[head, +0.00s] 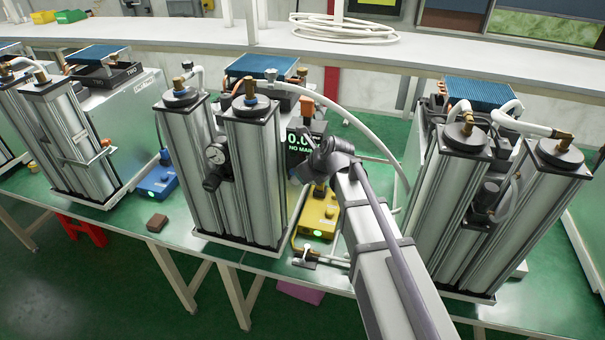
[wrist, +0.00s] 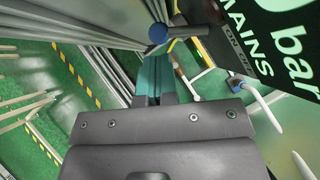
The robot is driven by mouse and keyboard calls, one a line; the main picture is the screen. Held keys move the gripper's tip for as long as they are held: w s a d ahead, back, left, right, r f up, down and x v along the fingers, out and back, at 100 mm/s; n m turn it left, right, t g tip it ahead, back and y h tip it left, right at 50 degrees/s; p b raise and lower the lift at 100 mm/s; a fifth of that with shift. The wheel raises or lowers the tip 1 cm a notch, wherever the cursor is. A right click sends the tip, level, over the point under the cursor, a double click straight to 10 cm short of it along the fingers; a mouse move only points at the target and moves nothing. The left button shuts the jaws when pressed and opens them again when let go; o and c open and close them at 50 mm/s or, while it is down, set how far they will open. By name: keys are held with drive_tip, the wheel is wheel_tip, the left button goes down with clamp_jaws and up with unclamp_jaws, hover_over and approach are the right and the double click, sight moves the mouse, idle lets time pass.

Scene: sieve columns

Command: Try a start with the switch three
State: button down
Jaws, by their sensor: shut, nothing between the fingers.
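The middle twin-column unit (head: 235,160) carries a black display panel (head: 300,140) with green text, partly readable as 0.0 and NO MAINS. My gripper (head: 322,168) is in front of this unit's right side and hides part of the panel. In the wrist view the gripper's fingers (wrist: 153,80) are closed together with nothing between them. The same panel shows large at the upper right of the wrist view (wrist: 280,40), with "bar", "MAINS" and small ON lettering. A rounded blue-grey knob-like end (wrist: 157,34) lies just beyond the fingertips; contact cannot be told. No label reading three is legible.
A unit marked TWO (head: 68,150) stands left and another unit (head: 460,200) right. A yellow box (head: 318,214) and a blue box (head: 157,181) have green lights. A white hose (head: 350,115) arches behind my gripper. A brown block (head: 157,222) lies near the bench's front edge.

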drive_tip(key=s+r+p, duration=0.8)
drive_tip(key=s, duration=0.2)
drive_tip(key=shift+r, duration=0.2)
